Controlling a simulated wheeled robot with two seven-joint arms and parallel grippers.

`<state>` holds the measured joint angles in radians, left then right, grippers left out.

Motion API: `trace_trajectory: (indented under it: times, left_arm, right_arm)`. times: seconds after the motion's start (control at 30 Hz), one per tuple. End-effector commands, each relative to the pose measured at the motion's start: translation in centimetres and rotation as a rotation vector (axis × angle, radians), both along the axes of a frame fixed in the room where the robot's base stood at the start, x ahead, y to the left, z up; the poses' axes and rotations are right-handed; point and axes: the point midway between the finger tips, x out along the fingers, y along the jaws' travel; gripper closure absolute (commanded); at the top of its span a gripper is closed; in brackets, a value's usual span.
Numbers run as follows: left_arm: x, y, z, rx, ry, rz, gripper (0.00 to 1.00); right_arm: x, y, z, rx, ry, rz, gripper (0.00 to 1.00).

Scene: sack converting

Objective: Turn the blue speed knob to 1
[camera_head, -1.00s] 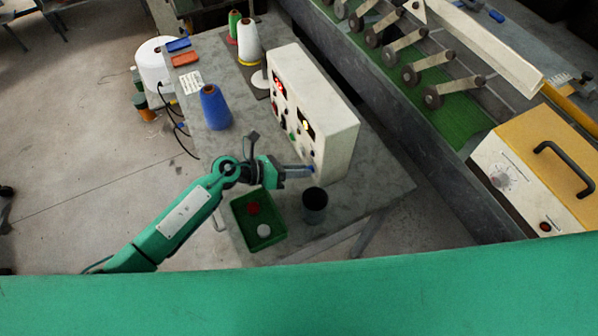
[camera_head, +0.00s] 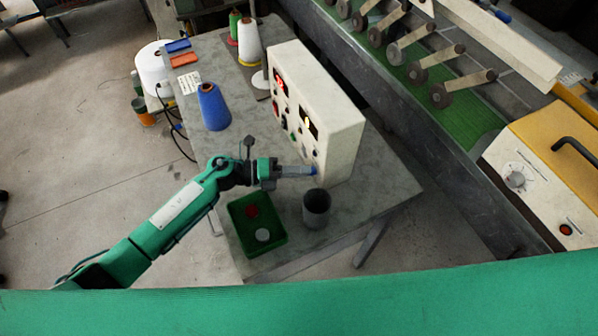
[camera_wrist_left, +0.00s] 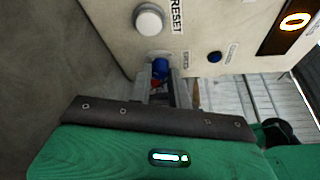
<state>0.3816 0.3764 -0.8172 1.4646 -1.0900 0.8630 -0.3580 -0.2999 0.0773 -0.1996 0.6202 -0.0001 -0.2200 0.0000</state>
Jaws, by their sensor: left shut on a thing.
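The pale control box (camera_head: 342,135) stands on the grey table, with its panel of lights and buttons facing left. My left gripper (camera_head: 308,171) reaches in from the left to the panel's lower near corner. It is shut on a small blue knob (camera_head: 314,170). In the left wrist view the blue knob (camera_wrist_left: 160,67) sits between the two fingers, which hide part of it. The knob's pointer and scale cannot be read. Next to it are a white button (camera_wrist_left: 149,20) labelled RESET and another dark blue knob or button (camera_wrist_left: 214,57). My right gripper is not in view.
Below my left gripper are a green tray (camera_head: 237,213) holding a red and a white piece, and a dark grey cup (camera_head: 316,208). A blue cone (camera_head: 213,107) stands on the table left of the box. A machine with a green belt (camera_head: 470,118) runs at the right.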

Motion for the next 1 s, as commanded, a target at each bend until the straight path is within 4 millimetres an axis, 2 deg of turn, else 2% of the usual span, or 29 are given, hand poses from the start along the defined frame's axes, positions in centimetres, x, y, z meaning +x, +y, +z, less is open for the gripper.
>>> trace_trajectory:
  times: [0.53,0.57,0.67,1.0]
  left_arm:
    - [0.03,0.05,-0.06,-0.009,0.023,0.002,1.00]
    - [0.03,0.05,-0.07,-0.009,0.023,0.002,0.77]
    - [0.03,0.05,-0.06,-0.009,0.023,0.002,0.59]
    - [0.02,0.35,-0.10,-0.008,0.022,0.001,0.59]
  right_arm:
    - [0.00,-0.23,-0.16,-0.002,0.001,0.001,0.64]
    - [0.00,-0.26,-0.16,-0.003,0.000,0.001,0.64]
    - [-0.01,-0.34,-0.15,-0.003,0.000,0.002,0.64]
    - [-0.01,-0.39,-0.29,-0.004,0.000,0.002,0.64]
